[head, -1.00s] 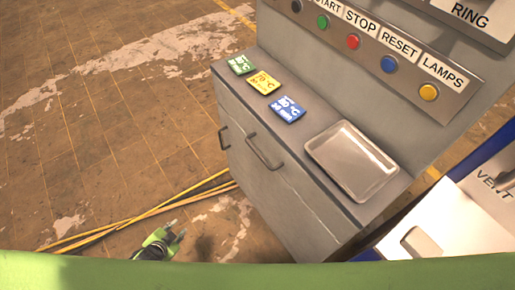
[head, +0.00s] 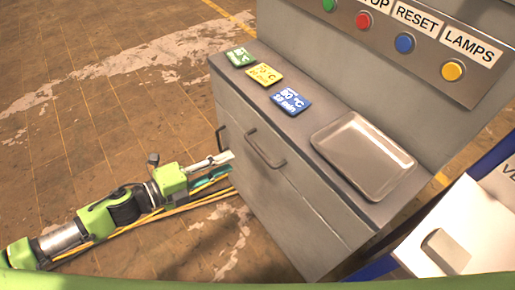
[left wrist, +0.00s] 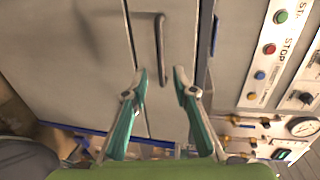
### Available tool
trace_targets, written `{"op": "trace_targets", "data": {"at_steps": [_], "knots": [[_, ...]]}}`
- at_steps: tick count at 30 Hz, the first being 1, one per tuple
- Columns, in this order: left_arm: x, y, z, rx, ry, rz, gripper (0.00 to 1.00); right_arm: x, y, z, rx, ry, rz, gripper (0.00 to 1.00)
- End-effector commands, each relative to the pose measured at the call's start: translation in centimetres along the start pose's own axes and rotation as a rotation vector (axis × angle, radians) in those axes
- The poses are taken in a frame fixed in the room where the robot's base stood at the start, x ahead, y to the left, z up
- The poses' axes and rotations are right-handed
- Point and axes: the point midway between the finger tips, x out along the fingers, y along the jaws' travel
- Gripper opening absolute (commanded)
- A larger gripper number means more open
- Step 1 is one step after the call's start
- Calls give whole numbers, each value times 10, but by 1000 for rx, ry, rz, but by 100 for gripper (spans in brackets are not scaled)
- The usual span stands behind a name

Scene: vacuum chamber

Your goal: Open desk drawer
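The grey desk cabinet (head: 290,215) stands right of centre in the head view. A dark bar handle (head: 265,150) is on its upper front; a second, smaller handle (head: 221,138) is further left. The drawer looks closed. My left gripper (head: 227,166) is in front of the cabinet, its tips pointing at the front face. In the left wrist view, its two teal fingers (left wrist: 160,73) are apart and empty, and a bar handle (left wrist: 161,45) lies in line with the gap between them. I cannot tell whether they touch it. My right gripper is not in view.
A metal tray (head: 362,155) and green, yellow and blue cards (head: 290,101) lie on the desk top. A panel of buttons (head: 404,42) rises behind. A white unit (head: 450,235) stands at the right. Yellow cables (head: 205,201) cross the floor; the floor at left is clear.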

Motion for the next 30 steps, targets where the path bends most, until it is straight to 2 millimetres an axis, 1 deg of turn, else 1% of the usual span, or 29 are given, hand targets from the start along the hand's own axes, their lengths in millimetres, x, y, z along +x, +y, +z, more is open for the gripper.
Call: {"op": "trace_targets", "data": {"at_steps": [1, 9, 12, 15, 18, 21, 30], "knots": [[9, -4, 0, 2, 1, -3, 26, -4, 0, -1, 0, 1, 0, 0], [68, -4, 0, 1, 1, -4, 26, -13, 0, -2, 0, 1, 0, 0], [86, -3, 1, 0, -1, -3, 26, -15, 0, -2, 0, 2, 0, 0], [100, -2, 1, -1, -1, -2, 26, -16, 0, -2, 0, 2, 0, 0], [110, -1, 1, -1, -2, -1, 26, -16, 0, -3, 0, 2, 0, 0], [115, 0, 1, 0, -2, 0, 26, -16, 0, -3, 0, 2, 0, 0], [116, 0, 1, -1, -1, 0, 26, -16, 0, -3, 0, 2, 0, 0]]}}
